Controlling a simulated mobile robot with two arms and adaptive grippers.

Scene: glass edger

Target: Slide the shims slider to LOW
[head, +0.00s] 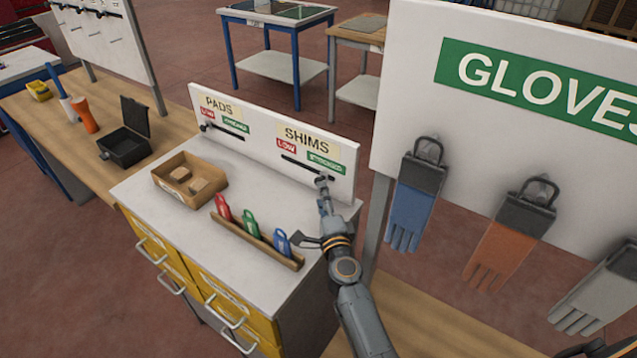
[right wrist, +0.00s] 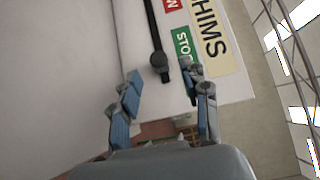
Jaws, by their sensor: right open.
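The SHIMS slider is a black slot (head: 300,166) on the white upright board, with a red LOW label (head: 286,146) at its left end and a green STOCKED label (head: 325,162) at its right. Its dark knob (right wrist: 160,66) sits at the STOCKED end of the slot. My right gripper (head: 325,191) is at that end, close to the board. In the right wrist view its blue-padded fingers (right wrist: 163,88) are apart, with the knob between and just beyond the tips. Contact with the knob cannot be told. My left gripper is not in view.
The PADS slider (head: 226,132) is left on the same board. A GLOVES board (head: 480,130) with hanging gloves stands right of my arm.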

